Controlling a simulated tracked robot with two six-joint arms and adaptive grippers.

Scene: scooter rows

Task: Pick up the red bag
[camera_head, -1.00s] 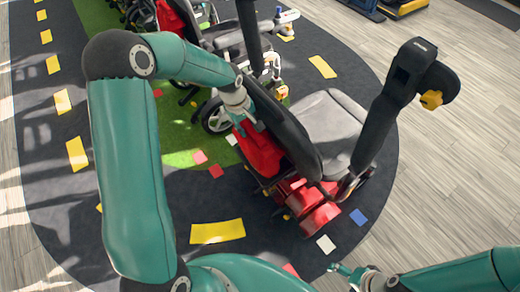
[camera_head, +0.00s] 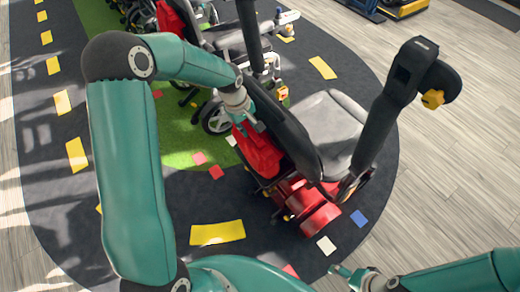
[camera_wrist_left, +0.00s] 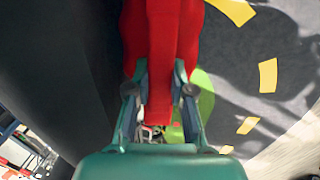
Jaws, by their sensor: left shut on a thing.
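The red bag (camera_head: 259,155) hangs at the back of the seat of the nearest scooter (camera_head: 322,130). In the left wrist view the bag (camera_wrist_left: 162,45) runs as a red strip between the fingers. My left gripper (camera_head: 248,121) is at the top of the bag, and in the left wrist view its two fingers (camera_wrist_left: 160,88) are shut on it. The seat back partly hides the bag's far side. My right gripper (camera_head: 346,273) is low at the bottom edge, away from the bag, and too small to read.
More scooters (camera_head: 190,30) stand in a row behind, close to my left forearm. A dark steering column (camera_head: 385,110) rises right of the seat. The dark mat with yellow dashes (camera_head: 217,232) is open at the front left.

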